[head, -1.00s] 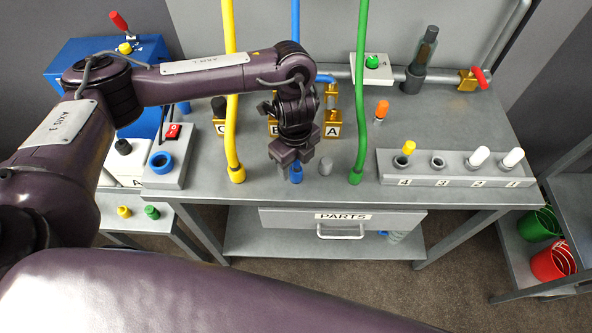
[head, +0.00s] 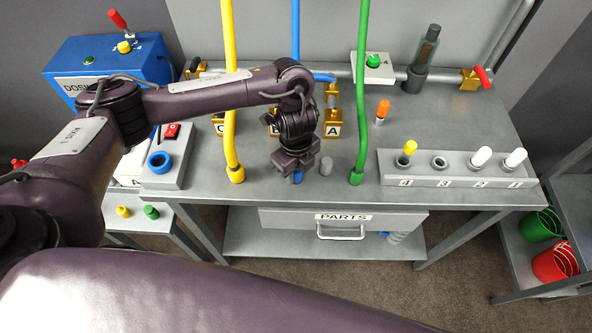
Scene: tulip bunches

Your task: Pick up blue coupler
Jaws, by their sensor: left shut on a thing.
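The blue coupler (head: 298,179) is at the lower end of the blue hose (head: 295,30), near the front edge of the bench. Only a small blue part shows below the fingers. My left gripper (head: 297,172) reaches down over it from above and is shut on it. The hand hides the rest of the coupler and the lower hose. I cannot tell whether the coupler touches the bench. My right gripper is not in view.
The yellow coupler (head: 236,175) and green coupler (head: 356,178) hang on hoses either side. A grey peg (head: 326,167) stands close right of my gripper. A numbered socket block (head: 455,168) lies right. Brass fittings (head: 332,122) stand behind.

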